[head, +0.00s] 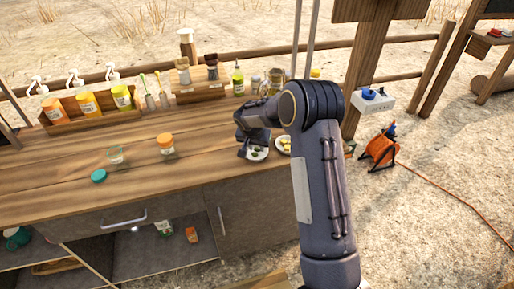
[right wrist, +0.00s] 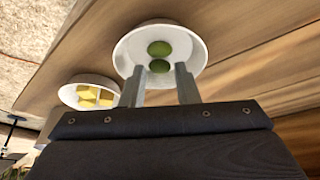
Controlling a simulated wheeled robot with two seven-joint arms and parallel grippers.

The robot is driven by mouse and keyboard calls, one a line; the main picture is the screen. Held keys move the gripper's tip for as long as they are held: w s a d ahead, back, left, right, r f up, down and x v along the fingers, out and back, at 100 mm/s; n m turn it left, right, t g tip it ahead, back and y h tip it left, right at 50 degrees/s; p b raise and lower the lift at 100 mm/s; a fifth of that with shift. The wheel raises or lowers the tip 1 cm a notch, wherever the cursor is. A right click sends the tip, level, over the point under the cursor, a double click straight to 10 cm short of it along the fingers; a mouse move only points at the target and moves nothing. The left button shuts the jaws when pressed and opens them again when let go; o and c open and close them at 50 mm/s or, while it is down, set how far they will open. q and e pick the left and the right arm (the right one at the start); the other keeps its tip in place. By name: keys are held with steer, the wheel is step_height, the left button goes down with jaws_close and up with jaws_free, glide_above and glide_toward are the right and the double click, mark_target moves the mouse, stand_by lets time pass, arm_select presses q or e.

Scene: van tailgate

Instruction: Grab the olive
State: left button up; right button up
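Two green olives, a far olive (right wrist: 159,48) and a near olive (right wrist: 159,66), lie in a white bowl (right wrist: 124,60) in the right wrist view. The bowl (head: 263,157) stands near the right end of the wooden counter in the head view, partly hidden by my right gripper. My right gripper (right wrist: 160,71) is open, its two fingers spread and reaching over the bowl's near rim. The near olive appears between the fingertips; I cannot tell whether they touch it. In the head view the right gripper (head: 250,146) is over the bowl. My left gripper is not in view.
A second white bowl with yellow cubes (right wrist: 94,96) stands beside the olive bowl. An oil bottle (head: 238,80) and jars stand behind. An orange-lidded jar (head: 166,144) and a glass (head: 116,155) stand to the left. The counter's front left is mostly clear.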

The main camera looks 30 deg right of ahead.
steer(key=shift+w+f, duration=0.1)
steer(key=shift+f, duration=0.25)
jaws_close()
steer(key=shift+r, duration=0.1)
